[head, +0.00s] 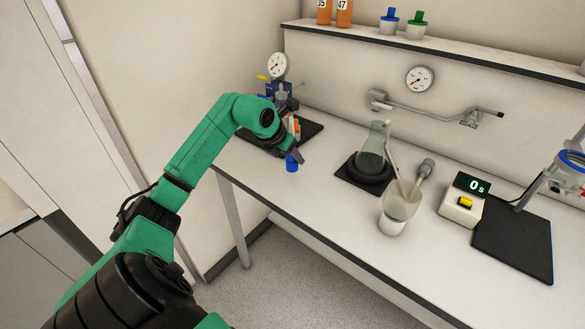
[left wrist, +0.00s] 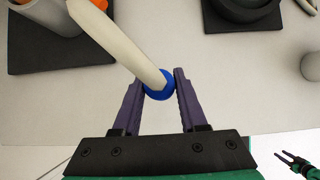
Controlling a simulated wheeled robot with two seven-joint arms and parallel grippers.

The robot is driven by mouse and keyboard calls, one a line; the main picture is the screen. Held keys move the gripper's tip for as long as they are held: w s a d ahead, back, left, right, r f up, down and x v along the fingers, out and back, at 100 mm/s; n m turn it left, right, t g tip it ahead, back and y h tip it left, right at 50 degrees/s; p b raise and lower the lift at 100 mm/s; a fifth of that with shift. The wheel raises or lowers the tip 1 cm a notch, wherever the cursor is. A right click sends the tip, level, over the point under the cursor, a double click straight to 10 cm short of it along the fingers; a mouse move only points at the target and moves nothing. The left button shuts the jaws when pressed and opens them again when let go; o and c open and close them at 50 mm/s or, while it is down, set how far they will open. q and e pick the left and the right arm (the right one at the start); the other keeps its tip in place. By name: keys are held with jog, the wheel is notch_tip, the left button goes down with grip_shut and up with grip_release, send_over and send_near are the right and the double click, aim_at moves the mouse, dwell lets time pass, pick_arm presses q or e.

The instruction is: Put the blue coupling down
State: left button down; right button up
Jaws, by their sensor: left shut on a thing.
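The blue coupling (head: 291,164) is held by my left gripper (head: 296,156), just above or at the bench's front edge; I cannot tell whether it touches the bench. In the left wrist view the blue coupling (left wrist: 158,92) sits between the two purple fingers of my left gripper (left wrist: 160,86), which are shut on it. A pale hose (left wrist: 125,42) runs from the upper left down to the coupling and covers part of it. My right gripper (left wrist: 287,158) is small at the lower right of the wrist view, apart from everything, its fingers spread.
A dark mat (head: 312,130) with a gauge stand (head: 277,66) lies behind the gripper. A flask (head: 372,145) on a black base, a beaker (head: 391,226), a timer (head: 462,200) and a black plate (head: 515,245) stand to the right. Bare bench lies between coupling and flask.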

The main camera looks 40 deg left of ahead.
aim_at(288, 164)
pick_arm(q)
notch_tip(288, 164, down, 4)
jog(key=shift+s+d+r+p, duration=0.1)
jog(key=shift+s+p, duration=0.05)
jog(key=shift+p, duration=0.2)
jog(key=shift+f, duration=0.25)
jog(key=shift+c, duration=2.2)
grip_release()
jog(key=shift+r, duration=0.2)
jog(key=b+v, duration=0.3)
jog(key=v, duration=0.8)
jog(key=shift+s+r, duration=0.15)
jog(key=shift+r, duration=0.1)
